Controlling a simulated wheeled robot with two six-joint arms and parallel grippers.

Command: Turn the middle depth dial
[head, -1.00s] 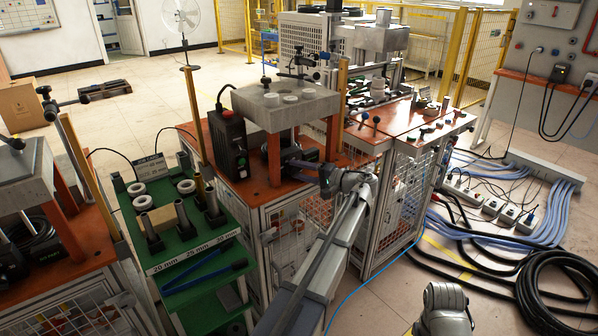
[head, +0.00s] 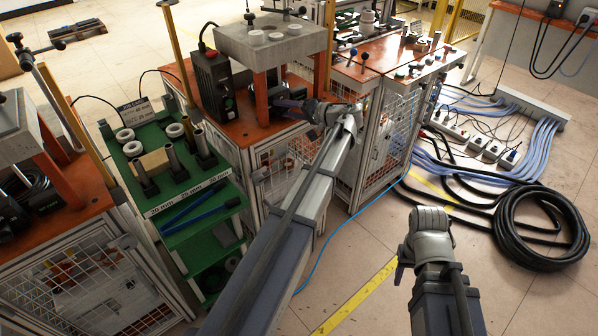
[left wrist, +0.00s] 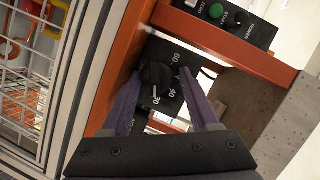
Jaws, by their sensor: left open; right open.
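The dial (left wrist: 155,78) is a black round knob on a dark plate with white numbers, under the middle press, in the left wrist view. My left gripper (left wrist: 161,74) is open, its two purple fingers on either side of the knob. I cannot tell whether they touch it. In the head view the left gripper (head: 288,104) reaches in from the right beneath the press's grey block (head: 270,40), and the dial is mostly hidden there. My right arm shows at the lower right of the head view, but its gripper fingers do not show.
Orange press legs flank the dial, and a black control box (left wrist: 228,20) with a green button is above it in the left wrist view. A green cart (head: 150,130) with rings and tubes stands left. Black hose coils (head: 545,230) and cables lie on the right floor.

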